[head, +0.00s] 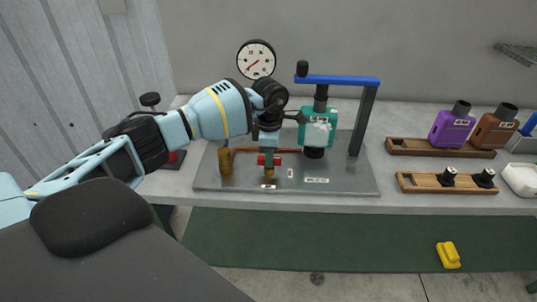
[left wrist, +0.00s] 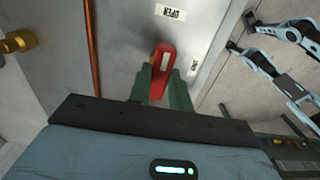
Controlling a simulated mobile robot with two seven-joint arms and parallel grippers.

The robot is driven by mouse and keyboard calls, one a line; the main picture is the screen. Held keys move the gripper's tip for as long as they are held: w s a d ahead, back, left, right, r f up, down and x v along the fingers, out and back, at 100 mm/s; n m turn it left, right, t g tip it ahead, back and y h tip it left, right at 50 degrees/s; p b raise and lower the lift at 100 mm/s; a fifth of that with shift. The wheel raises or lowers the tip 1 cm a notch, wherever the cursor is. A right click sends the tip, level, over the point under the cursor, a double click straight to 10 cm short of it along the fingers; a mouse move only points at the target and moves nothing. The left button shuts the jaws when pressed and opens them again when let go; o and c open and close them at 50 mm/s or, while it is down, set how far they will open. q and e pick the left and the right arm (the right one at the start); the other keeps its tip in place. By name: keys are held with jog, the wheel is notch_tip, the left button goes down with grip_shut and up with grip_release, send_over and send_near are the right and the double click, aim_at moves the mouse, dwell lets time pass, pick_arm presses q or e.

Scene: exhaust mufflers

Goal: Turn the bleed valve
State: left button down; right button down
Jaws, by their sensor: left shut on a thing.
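The bleed valve shows as a small red handle (head: 269,160) on a brass fitting near the front of the grey metal plate (head: 345,180). My left gripper (head: 268,153) points down at it from above. In the left wrist view the red handle (left wrist: 160,72) lies between the two green fingers of my left gripper (left wrist: 160,88), which are shut on it. A white label reading OPEN (left wrist: 171,12) is on the plate beyond the handle. My right gripper does not show.
A teal canister (head: 319,128) stands on the plate under a blue bar (head: 340,80) with a dark post. A brass cylinder (head: 225,161) is left of the valve. A round gauge (head: 256,60) is behind. Wooden racks (head: 420,148) are to the right. A yellow object (head: 448,255) lies in front, below the bench.

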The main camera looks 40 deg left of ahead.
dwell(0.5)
pick_arm(q)
jog(key=c, duration=1.3)
grip_release()
notch_tip(320, 180, up, 8)
jog(key=shift+f, duration=0.1)
